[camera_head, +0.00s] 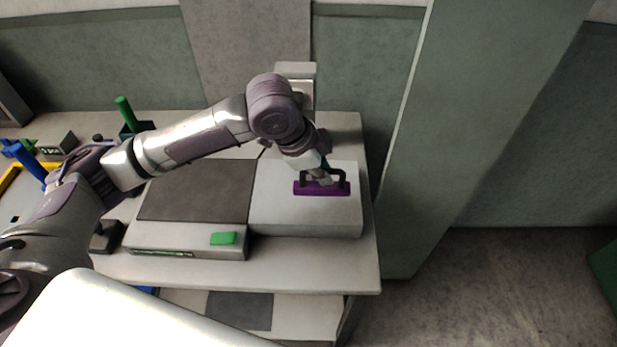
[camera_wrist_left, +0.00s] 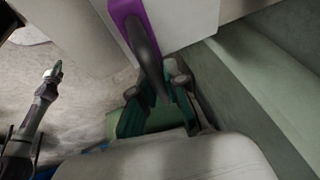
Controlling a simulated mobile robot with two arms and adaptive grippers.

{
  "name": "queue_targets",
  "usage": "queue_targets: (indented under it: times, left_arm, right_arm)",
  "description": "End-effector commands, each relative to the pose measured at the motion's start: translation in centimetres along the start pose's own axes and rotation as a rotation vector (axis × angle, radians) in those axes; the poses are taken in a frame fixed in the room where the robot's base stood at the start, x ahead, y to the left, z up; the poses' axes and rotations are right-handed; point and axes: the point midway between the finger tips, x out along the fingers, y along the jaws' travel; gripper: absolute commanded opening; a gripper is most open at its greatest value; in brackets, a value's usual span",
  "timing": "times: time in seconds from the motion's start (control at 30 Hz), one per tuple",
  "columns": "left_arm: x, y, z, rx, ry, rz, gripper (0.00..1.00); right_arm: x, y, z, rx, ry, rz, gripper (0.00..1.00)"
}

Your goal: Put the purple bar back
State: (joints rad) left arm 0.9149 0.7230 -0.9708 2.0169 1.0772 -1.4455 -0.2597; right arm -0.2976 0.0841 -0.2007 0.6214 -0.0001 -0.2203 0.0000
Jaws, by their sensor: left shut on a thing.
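The purple bar (camera_head: 318,189) has a black handle and is at the white block (camera_head: 290,216) on the right end of the table. I cannot tell if it rests on the block or hangs just above it. My left gripper (camera_head: 322,176) is shut on the bar's black handle. In the left wrist view the purple bar (camera_wrist_left: 126,12) is at the top, partly cut off, with its black handle (camera_wrist_left: 148,55) running down between the fingers of my left gripper (camera_wrist_left: 158,95).
A machine with a dark flat top (camera_head: 195,190) and a green button (camera_head: 223,238) stands left of the white block. Green and blue handled things (camera_head: 124,108) stand further left. The table (camera_head: 330,275) ends at the right, near a grey-green column (camera_head: 450,130).

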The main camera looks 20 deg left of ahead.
Motion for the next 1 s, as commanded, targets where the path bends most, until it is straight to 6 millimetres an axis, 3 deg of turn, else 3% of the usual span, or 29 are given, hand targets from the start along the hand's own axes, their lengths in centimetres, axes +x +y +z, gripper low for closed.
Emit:
queue_targets:
  times: [0.1, 0.23, 0.37, 0.63, 1.0]
  left_arm:
    - [0.8, -1.5, 2.2, -0.005, -0.002, -0.001, 0.00]
    - [1.6, -2.5, 3.5, -0.002, 0.000, 0.000, 0.00]
    - [2.1, -2.7, 4.1, 0.000, 0.000, 0.000, 0.00]
    - [5.2, -2.0, 5.4, 0.000, 0.000, 0.000, 0.00]
    - [5.7, -1.9, 5.5, 0.001, 0.002, -0.001, 0.00]
  right_arm:
    - [-0.7, 0.0, 0.1, 0.001, -0.002, 0.000, 0.00]
    - [-0.9, 0.0, 0.1, 0.001, -0.003, 0.000, 0.00]
    - [-1.1, 0.0, 0.1, 0.001, -0.004, 0.000, 0.00]
    - [-2.0, -0.2, 0.1, 0.003, -0.004, -0.003, 0.00]
    - [-2.0, -0.7, 0.0, 0.005, -0.002, -0.008, 0.00]
